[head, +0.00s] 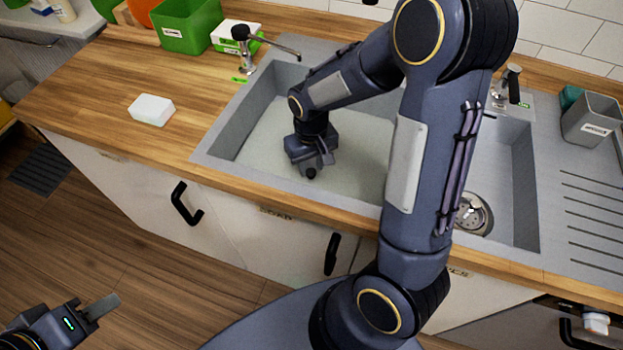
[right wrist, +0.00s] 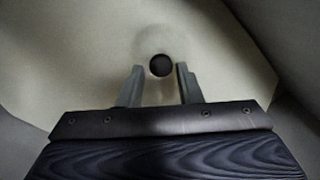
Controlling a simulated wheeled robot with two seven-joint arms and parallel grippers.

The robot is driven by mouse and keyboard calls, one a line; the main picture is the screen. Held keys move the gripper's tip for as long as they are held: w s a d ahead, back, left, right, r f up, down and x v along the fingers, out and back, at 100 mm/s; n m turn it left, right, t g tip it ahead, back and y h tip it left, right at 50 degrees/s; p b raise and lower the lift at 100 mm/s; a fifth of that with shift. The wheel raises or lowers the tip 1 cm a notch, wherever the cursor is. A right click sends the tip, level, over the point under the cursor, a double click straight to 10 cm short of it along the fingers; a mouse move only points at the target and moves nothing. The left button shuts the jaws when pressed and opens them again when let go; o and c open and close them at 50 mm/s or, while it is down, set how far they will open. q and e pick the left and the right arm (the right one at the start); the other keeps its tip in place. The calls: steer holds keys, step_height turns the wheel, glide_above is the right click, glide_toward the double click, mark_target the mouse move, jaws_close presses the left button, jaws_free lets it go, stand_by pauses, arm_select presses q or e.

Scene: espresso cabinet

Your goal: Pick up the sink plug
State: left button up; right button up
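The sink plug shows as a round black knob (right wrist: 160,65) in the right wrist view, with a pale translucent ring around it. In the head view a small dark knob (head: 311,173) shows at the tip of my right gripper (head: 313,164), inside the left basin (head: 260,150). My right gripper (right wrist: 158,77) is open. Its two fingers stand on either side of the knob, with a visible gap to each; how far below the tips the knob lies I cannot tell. My left gripper (head: 98,308) is low at the left, away from the sink; its finger gap is unclear.
The left basin holds pale cloudy liquid, and its walls surround my right gripper. The right basin has a metal drain (head: 473,214). A tap (head: 243,45) stands behind the left basin. A white block (head: 151,109) lies on the wooden counter. A grey container (head: 591,120) stands at the right.

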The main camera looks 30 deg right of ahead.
mark_target(311, 172)
steer(key=shift+f, duration=2)
jaws_close()
steer(key=shift+r, duration=0.1)
